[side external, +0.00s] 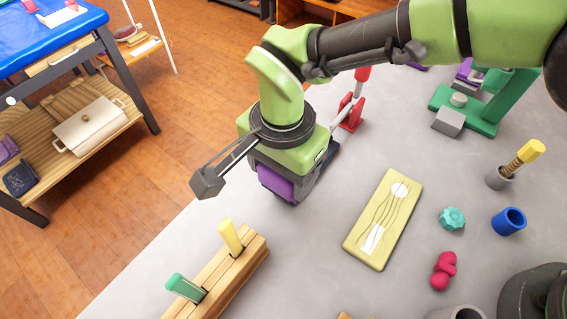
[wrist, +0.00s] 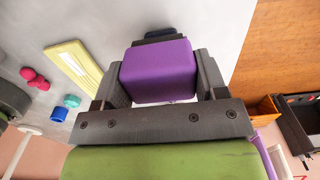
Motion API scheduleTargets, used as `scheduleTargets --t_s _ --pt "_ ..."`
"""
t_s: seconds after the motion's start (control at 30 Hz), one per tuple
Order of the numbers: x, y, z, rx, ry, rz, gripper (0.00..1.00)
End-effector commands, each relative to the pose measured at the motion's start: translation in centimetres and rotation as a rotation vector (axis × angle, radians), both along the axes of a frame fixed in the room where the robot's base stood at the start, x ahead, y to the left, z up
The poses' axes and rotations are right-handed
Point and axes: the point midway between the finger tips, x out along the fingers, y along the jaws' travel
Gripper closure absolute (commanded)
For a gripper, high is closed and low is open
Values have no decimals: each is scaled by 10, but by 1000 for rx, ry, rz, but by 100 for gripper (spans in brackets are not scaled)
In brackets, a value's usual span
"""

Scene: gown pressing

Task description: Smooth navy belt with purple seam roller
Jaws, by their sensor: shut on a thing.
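My gripper (side external: 285,178) points down low over the grey table, and its two dark fingers are shut on the purple seam roller (side external: 277,183). In the wrist view the roller (wrist: 158,72) shows as a purple block squarely between the fingers. A dark navy piece, which looks like the navy belt (side external: 330,154), shows just behind and right of the gripper. It also shows in the wrist view (wrist: 160,35) just beyond the roller. Most of it is hidden by the gripper and roller, and I cannot tell whether the roller touches it.
A red stand (side external: 351,113) is close behind the gripper. A yellow board (side external: 365,245) lies to the right, with a teal knob (side external: 452,218), blue cup (side external: 509,221) and pink lumps (side external: 443,270) beyond. A wooden block (side external: 240,272) with green and yellow handles stands in front.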

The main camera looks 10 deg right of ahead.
Motion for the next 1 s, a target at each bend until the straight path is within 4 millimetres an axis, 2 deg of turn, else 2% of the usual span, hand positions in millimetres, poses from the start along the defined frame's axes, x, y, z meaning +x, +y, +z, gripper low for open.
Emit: scheduleTargets --t_s 0.43,1.0 --pt "0 0 -1 0 0 0 61" --pt "0 0 -17 0 0 -1 61"
